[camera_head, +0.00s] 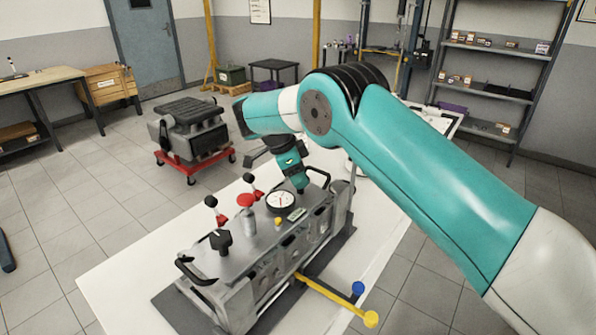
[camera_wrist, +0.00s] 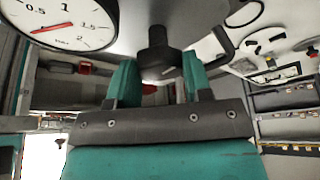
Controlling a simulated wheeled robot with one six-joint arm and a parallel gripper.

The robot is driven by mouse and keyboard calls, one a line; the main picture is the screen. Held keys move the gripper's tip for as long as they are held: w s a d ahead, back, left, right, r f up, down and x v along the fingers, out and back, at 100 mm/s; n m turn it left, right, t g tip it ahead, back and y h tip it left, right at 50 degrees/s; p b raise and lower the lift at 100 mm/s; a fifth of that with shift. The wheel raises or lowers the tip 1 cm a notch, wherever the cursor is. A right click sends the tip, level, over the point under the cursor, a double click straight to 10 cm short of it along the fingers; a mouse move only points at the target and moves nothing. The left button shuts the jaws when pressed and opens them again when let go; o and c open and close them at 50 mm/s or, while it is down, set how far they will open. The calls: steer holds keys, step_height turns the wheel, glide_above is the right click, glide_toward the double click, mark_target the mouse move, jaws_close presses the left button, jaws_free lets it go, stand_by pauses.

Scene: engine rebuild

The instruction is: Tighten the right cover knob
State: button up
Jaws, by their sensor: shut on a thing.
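The right cover knob is a black knob (camera_wrist: 157,40) in the wrist view, between the two teal fingers of my gripper (camera_wrist: 158,64). My gripper is shut on it. In the head view my gripper (camera_head: 300,187) points down at the right, far end of the grey cover (camera_head: 207,259) and hides this knob. The left cover knob (camera_head: 221,240) is black and stands at the near left end of the cover, apart from my gripper. A round white gauge (camera_head: 281,201) sits on the cover beside my gripper; it also shows in the wrist view (camera_wrist: 60,22).
The white table (camera_head: 110,268) is bare at left.

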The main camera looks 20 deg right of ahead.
steer(key=shift+m, duration=0.4)
steer(key=o, duration=0.9)
steer(key=shift+r, duration=0.1)
